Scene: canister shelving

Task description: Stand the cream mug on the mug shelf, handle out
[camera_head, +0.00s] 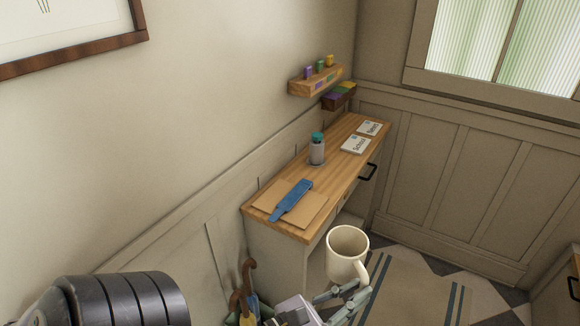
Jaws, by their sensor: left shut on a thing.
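The cream mug (342,260) is upright with its open rim up, at the lower middle of the view. Its handle is on the lower right side, toward my gripper. My left gripper (345,298) comes in from the bottom edge and is shut on the mug at its handle side. The fingers partly hide the handle. The mug is in the air in front of the wooden desk, over the floor. My right gripper is out of view. I cannot make out a mug shelf in this view.
The wooden desk (345,180) against the wall bears a grey bottle with a teal cap (317,149), a blue strap-like item (292,200) and cards (355,145). A small wall shelf (306,88) holds small coloured blocks. A striped rug (415,290) lies on the floor. Umbrella-like handles (247,277) stand lower left.

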